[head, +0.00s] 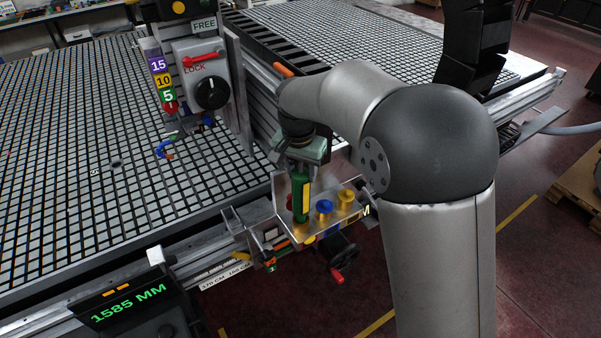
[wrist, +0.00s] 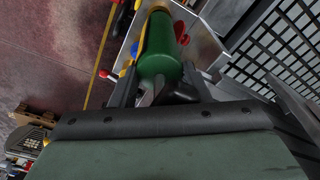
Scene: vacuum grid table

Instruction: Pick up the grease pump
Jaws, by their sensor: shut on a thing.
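The grease pump (head: 301,193) is a green cylinder with a yellow stripe, standing roughly upright at the metal tray at the table's edge. In the wrist view its green end (wrist: 159,62) is between my gripper's fingers. My gripper (head: 304,158) comes down from above and is shut on the upper part of the pump. In the wrist view the fingers (wrist: 160,92) lie on both sides of it. The pump's lower end is at the tray; I cannot tell whether it touches the tray floor.
The metal tray (head: 283,195) also holds blue (head: 324,208) and yellow (head: 345,197) knobbed pieces to the right of the pump. A control panel with a black knob (head: 211,92) stands behind left. The grid table (head: 80,130) is mostly clear. A red-handled crank (head: 337,275) hangs below the tray.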

